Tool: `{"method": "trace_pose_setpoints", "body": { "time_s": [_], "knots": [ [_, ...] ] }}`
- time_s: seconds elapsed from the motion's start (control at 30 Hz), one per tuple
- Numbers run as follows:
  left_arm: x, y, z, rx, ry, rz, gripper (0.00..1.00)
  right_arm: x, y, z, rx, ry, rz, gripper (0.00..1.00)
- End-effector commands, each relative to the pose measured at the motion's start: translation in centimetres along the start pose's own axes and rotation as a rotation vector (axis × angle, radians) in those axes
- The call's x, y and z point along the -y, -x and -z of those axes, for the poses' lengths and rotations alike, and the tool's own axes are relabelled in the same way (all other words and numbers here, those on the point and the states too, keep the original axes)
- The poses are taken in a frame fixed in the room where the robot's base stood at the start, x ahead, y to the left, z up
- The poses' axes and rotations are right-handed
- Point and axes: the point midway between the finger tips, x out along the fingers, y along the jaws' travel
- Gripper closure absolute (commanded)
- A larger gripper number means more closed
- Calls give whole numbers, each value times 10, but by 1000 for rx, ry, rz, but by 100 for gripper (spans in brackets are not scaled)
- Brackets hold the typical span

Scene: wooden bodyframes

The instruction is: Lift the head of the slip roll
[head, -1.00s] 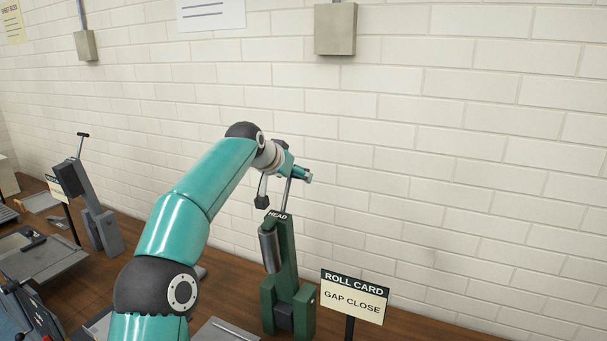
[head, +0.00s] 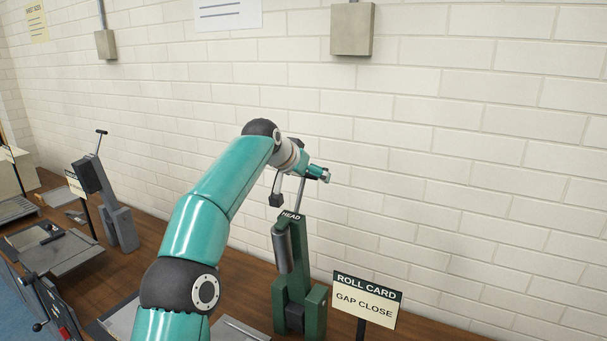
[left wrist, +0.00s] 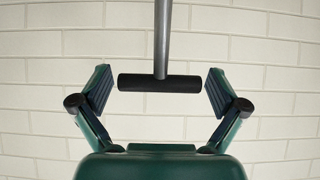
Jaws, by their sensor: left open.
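The green slip roll (head: 291,262) stands on the bench with a plate marked HEAD (head: 290,216) on top and a dark grey cylinder on its left side. A thin grey rod (head: 300,195) rises from it. My left gripper (head: 322,174) is at the upper end of this rod. In the left wrist view, the rod ends in a black crossbar handle (left wrist: 140,83). The open fingers of my left gripper (left wrist: 160,92) stand at either end of the bar, with a gap on each side. My right gripper is not in view.
A sign reading ROLL CARD, GAP CLOSE (head: 366,300) stands just right of the slip roll. A similar grey machine (head: 112,205) stands at the left on the wooden bench (head: 150,255). The white brick wall (head: 460,170) is behind.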

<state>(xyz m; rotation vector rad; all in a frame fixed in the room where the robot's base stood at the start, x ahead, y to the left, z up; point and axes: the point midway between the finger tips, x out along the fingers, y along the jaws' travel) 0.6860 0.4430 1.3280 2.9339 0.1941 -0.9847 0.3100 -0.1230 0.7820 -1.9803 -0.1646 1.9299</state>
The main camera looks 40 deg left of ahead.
Motion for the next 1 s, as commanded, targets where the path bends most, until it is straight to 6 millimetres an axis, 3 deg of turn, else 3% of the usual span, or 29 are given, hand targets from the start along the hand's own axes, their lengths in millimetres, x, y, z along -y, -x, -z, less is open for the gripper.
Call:
{"method": "trace_pose_setpoints", "body": {
  "time_s": [0.27,0.7,1.0],
  "knots": [
    [-1,20,1,-1,-1,-1,2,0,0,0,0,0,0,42],
    [-1,102,0,-2,-1,0,2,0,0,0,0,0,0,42],
    [-1,120,-1,0,-1,0,2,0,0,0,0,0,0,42]
  ]
}}
